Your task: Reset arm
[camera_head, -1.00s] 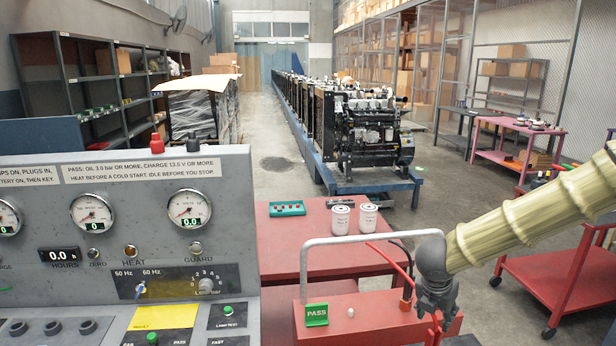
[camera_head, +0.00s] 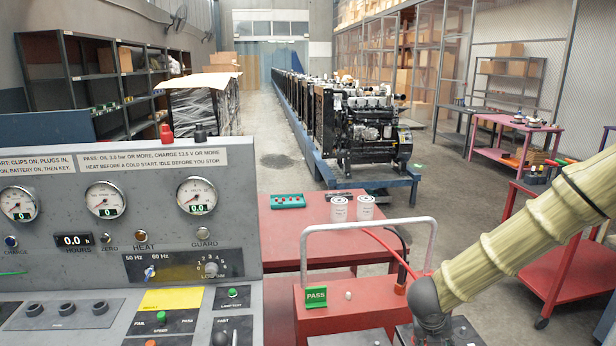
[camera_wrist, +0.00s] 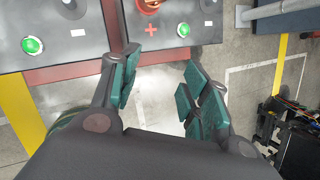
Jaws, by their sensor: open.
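My arm with its pale ribbed sleeve enters the head view from the right. Its grey wrist joint sits low, beside the red box (camera_head: 340,310) with the metal handle; the fingers are cut off or hidden there. In the wrist view, my gripper (camera_wrist: 157,95) is open, with its green-padded fingers apart. Nothing is between them but the floor beyond.
A grey control console (camera_head: 120,215) with gauges fills the left. A red table (camera_head: 295,225) holds two white canisters and a green tray. A red cart (camera_head: 555,275) stands right. Engines (camera_head: 365,135) line the back. Floor between is clear.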

